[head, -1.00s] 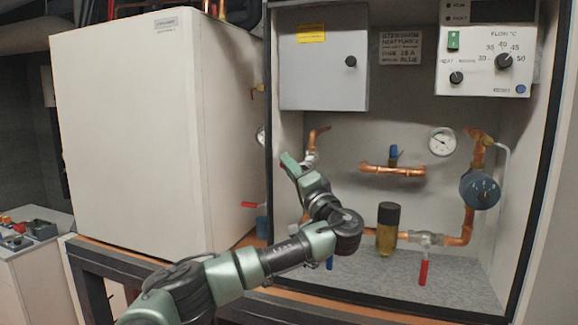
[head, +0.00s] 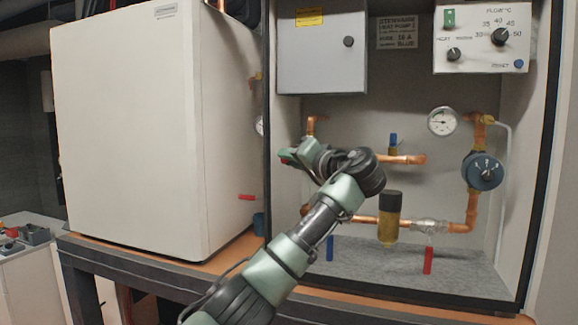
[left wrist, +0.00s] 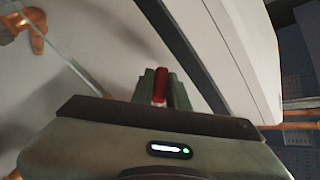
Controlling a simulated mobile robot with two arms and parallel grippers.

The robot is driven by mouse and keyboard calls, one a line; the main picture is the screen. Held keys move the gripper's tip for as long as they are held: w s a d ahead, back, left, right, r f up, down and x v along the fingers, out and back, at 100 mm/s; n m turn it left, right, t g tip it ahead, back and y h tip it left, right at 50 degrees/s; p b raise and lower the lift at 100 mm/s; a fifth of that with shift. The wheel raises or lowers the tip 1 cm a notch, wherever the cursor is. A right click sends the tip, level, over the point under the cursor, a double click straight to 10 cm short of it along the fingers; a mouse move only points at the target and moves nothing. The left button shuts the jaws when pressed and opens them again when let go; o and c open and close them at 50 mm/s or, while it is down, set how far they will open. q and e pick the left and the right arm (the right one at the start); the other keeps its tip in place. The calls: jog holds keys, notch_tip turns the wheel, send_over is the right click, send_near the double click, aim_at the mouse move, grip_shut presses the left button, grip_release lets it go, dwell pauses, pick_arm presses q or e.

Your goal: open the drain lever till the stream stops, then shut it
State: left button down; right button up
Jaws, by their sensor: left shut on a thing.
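My left gripper (head: 288,157) reaches into the open cabinet at its left wall, and its fingers point left. In the left wrist view, a red lever handle (left wrist: 160,85) lies between its two green fingers (left wrist: 160,92), which are shut on it. In the head view the wrist hides most of this lever and its valve. Other levers are a red one (head: 428,260) hanging at the right and a blue one (head: 329,248) hanging behind my arm. No stream of water can be made out. My right gripper is not in view.
A large white unit (head: 130,120) stands left of the cabinet, with a red lever (head: 247,197) at its side. Copper pipes (head: 405,159), a gauge (head: 443,121), a blue pump (head: 483,171) and a dark-capped vessel (head: 389,217) lie right of my wrist. The cabinet floor (head: 380,255) is clear.

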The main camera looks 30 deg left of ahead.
pick_arm(q)
jog(key=shift+d+f+n+g+h, duration=0.2)
jog(key=shift+f+n+g+h, duration=0.25)
jog(key=shift+h, duration=0.35)
jog(key=shift+w+d+f+n+h+p, duration=0.15)
jog(key=shift+d+n+h+p, duration=0.1)
jog(key=shift+n+h+p, duration=0.4)
jog(key=shift+w+d+f+n+h+p, duration=0.1)
jog(key=shift+d+f+n+h+p, duration=0.3)
jog(key=shift+h, duration=0.6)
jog(key=shift+w+d+f+n+h+p, duration=0.15)
jog(key=shift+d+n+h+p, duration=0.25)
jog(key=shift+h+p, duration=0.5)
jog(key=shift+s+d+f+n+h+p, duration=0.1)
jog(key=shift+d+f+n+h+p, duration=0.25)
jog(key=shift+h, duration=0.7)
jog(key=c, duration=1.4)
grip_release()
jog(key=shift+c, duration=0.2)
jog(key=shift+o, duration=0.3)
jog(key=shift+w+a+r, duration=0.1)
jog(key=shift+w, duration=0.05)
jog(key=shift+r, duration=0.1)
